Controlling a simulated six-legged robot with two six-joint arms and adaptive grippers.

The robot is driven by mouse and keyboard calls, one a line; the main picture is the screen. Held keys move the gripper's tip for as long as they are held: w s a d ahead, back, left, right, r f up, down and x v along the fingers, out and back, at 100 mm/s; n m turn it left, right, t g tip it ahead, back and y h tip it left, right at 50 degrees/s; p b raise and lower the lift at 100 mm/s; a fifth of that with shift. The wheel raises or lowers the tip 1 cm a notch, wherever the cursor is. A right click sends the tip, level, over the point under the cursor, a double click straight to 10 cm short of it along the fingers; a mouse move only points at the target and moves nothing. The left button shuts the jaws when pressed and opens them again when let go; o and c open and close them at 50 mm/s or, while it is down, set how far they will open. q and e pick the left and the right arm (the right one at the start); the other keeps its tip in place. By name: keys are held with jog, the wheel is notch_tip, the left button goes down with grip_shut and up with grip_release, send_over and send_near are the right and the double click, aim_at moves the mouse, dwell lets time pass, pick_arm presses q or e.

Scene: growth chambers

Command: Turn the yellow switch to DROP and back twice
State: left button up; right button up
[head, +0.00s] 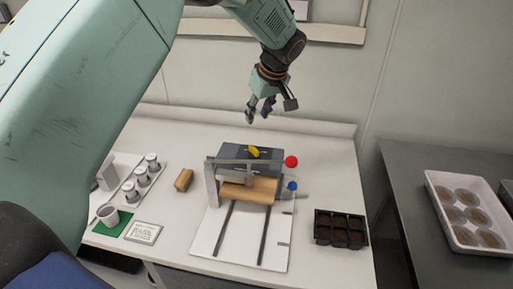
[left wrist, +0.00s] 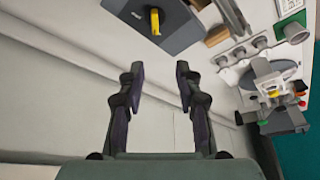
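The yellow switch (head: 253,152) sits on top of a dark grey box (head: 235,158) at the back of the bench device. In the left wrist view the yellow switch (left wrist: 155,21) shows at the top, on the face of the grey box (left wrist: 178,30). Its label is too small to read. My left gripper (head: 259,118) is above and behind the box, apart from the switch. In the left wrist view its two fingers (left wrist: 160,72) are spread with nothing between them. My right gripper is in neither view.
A black cell tray (head: 341,229) stands right. Jars, a wooden block (head: 183,180) and a cup (head: 107,215) stand left.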

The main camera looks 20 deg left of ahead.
aim_at(254, 148)
pick_arm(q)
jog(key=b+x, duration=0.1)
jog(key=x, duration=0.3)
jog(key=d+b+x, duration=0.1)
jog(key=b+x, duration=0.1)
jog(key=x, duration=0.2)
jog(key=d+b+x, duration=0.1)
jog(key=x, duration=0.3)
jog(key=shift+f, duration=0.75)
jog(key=shift+s+a+f, duration=0.1)
jog(key=shift+a+f, duration=0.05)
jog(key=shift+f, duration=0.15)
jog(key=shift+w+f, duration=0.3)
jog(key=shift+s, duration=0.15)
jog(key=c, duration=0.4)
jog(key=shift+r, duration=0.1)
jog(key=shift+c, duration=0.8)
grip_shut()
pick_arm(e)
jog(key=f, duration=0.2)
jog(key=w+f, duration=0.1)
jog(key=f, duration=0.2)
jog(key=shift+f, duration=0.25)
